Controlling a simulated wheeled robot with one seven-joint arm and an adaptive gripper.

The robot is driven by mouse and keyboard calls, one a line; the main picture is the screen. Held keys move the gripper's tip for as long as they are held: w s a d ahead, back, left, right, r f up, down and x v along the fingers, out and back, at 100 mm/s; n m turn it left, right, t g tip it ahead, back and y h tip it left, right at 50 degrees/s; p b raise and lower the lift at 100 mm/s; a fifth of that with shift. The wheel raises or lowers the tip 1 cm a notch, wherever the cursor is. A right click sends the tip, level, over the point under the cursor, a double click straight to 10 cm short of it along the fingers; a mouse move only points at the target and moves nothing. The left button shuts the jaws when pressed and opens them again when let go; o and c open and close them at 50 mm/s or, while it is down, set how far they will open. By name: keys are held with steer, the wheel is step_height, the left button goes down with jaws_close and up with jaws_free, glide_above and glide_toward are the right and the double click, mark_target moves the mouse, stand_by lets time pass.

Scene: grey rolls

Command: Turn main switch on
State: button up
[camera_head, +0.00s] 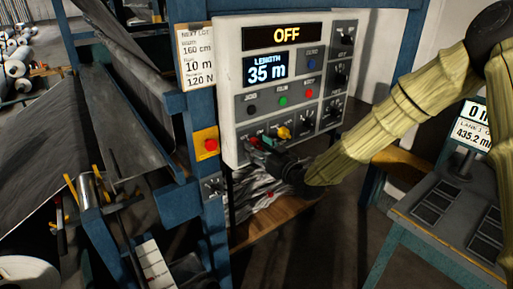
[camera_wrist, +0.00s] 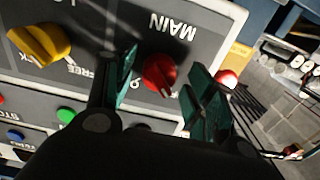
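The main switch is a red rotary knob (camera_wrist: 160,73) on the grey control panel (camera_head: 226,85), beside the label MAIN, which appears upside down in the wrist view. A white mark on the knob points toward the lower part of that view. My gripper (camera_wrist: 161,66) is open, with one green finger on each side of the knob and a visible gap to each. I cannot tell how deep the fingers reach. In the head view my gripper (camera_head: 262,147) is at the panel's lower edge and largely hides the knob. The panel's top display (camera_head: 286,35) reads OFF.
A yellow knob (camera_wrist: 40,44) sits close beside the main switch. Green, red and blue buttons (camera_head: 283,100) and several black knobs (camera_head: 342,54) are above. A red button on a yellow box (camera_head: 206,143) is mounted on the blue post at left. A length display (camera_head: 266,70) reads 35 m.

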steer(key=c, duration=0.9)
steer(key=shift+a, duration=0.15)
steer(key=shift+f, duration=0.1)
steer(key=shift+f+m+b, duration=0.2)
steer(key=shift+m+b, duration=7.4)
steer(key=shift+m, duration=1.3)
steer(key=shift+r, duration=0.1)
